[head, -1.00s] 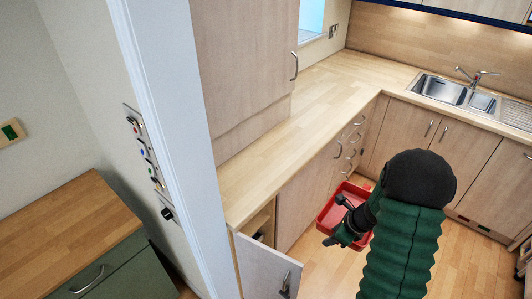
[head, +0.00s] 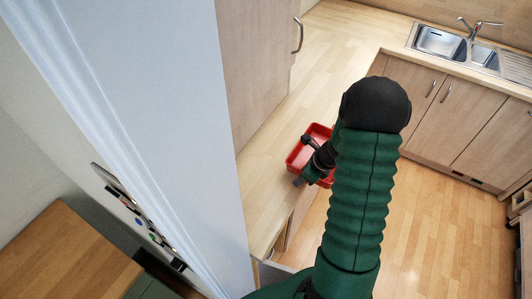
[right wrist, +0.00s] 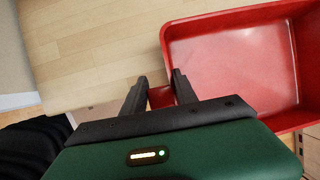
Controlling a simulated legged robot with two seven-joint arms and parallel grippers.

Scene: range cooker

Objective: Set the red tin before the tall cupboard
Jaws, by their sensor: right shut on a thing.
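The red tin (head: 296,157) is an open, shallow rectangular tray, and it fills the upper right of the right wrist view (right wrist: 240,60). My right gripper (head: 311,163) is shut on the tin's near wall; its two dark fingers (right wrist: 160,92) straddle that wall in the right wrist view. The tin appears over the front edge of the worktop, to the right of the tall cupboard (head: 262,70). I cannot tell whether it touches the worktop. My arm hides part of the tin in the head view. My left gripper is not in view.
The pale wooden worktop (head: 333,48) is clear before and beyond the cupboard. A sink (head: 440,42) with a tap lies at the far right. A white wall end (head: 150,90) stands close on the left. A lower cabinet door stands open below the worktop, mostly hidden.

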